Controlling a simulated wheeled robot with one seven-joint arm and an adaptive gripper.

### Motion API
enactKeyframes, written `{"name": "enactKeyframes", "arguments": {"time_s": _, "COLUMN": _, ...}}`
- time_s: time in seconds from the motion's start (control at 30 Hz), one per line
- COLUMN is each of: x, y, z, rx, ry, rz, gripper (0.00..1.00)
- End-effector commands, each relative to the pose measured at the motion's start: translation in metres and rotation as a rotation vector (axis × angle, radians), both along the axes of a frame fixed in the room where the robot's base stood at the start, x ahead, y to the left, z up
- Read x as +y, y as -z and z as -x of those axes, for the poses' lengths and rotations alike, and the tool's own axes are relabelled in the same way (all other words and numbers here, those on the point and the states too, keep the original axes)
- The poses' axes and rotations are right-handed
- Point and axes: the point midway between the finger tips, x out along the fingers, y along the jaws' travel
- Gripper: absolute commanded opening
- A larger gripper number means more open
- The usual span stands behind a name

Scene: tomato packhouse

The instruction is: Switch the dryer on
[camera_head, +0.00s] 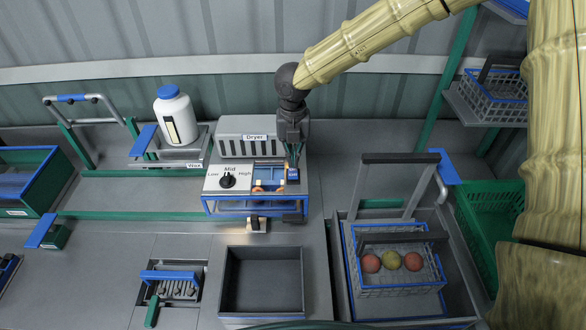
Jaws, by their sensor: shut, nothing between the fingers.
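The dryer (235,128) is a grey vented box labelled "Dryer" at the back middle. Its white front panel (213,184) has a black knob (228,181) marked Low, Mid and High, with Mid above the knob. A blue-framed opening with orange pieces inside lies right of the panel. A small blue labelled block (293,174) sits at the right end of the opening; its lettering is too small to read. My gripper (292,162) points down at this block, shut and empty, and partly hides the dryer's right end. I cannot tell whether it touches the block.
A white bottle with a blue cap (175,116) stands on the wax stand at left. A dark empty tray (262,314) lies in front. A wire basket (400,290) with three round fruits sits in the sink at right. A green crate (490,215) stands beyond it.

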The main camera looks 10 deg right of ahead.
Motion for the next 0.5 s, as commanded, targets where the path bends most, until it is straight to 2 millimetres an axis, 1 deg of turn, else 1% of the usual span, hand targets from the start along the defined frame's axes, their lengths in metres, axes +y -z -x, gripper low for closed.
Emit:
{"name": "enactKeyframes", "arguments": {"time_s": 0.03, "x": 0.0, "y": -0.006, "z": 0.0, "rx": 0.0, "ry": 0.0, "rz": 0.0, "gripper": 0.0}}
{"name": "enactKeyframes", "arguments": {"time_s": 0.5, "x": 0.0, "y": -0.035, "z": 0.0, "rx": 0.0, "ry": 0.0, "rz": 0.0, "gripper": 0.0}}
